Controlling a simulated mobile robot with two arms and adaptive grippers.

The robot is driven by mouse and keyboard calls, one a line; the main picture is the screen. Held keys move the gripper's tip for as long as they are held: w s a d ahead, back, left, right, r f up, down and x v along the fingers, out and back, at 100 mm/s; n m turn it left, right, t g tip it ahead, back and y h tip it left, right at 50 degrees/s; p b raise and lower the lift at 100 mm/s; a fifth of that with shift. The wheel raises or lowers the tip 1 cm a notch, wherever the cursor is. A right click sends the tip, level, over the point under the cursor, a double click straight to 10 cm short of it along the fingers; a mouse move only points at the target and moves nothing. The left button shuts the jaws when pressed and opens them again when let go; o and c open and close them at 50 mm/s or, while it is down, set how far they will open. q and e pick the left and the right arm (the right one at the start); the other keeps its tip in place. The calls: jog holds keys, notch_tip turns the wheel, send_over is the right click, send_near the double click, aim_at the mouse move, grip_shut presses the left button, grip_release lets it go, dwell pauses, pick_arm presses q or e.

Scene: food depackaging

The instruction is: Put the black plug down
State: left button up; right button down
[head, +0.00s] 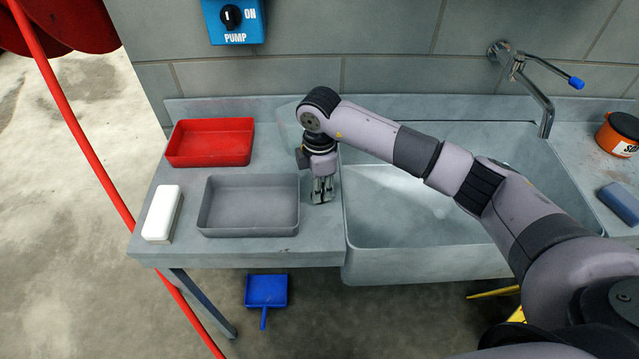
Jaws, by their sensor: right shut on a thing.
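My right gripper (322,197) points down over the counter strip (321,232) between the grey tray and the sink. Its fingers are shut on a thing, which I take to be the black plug. The plug is mostly hidden by the fingers and too small to make out. I cannot tell whether it touches the counter. The sink (420,232) is just right of the gripper, and its drain is not clearly visible. My left gripper is not in view.
A grey tray (203,212) sits close left of the gripper, with a red tray (210,162) behind it. A white block (161,212) lies at the left edge. The tap (541,100) stands behind the sink. An orange tub (619,136) and blue sponge (620,203) are right.

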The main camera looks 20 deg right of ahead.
jog(key=shift+f, duration=0.1)
jog(key=c, duration=1.4)
grip_release()
jog(key=shift+r, duration=0.3)
jog(key=shift+r+b, duration=1.9)
jog(key=shift+r, duration=4)
jog(key=shift+f, duration=0.1)
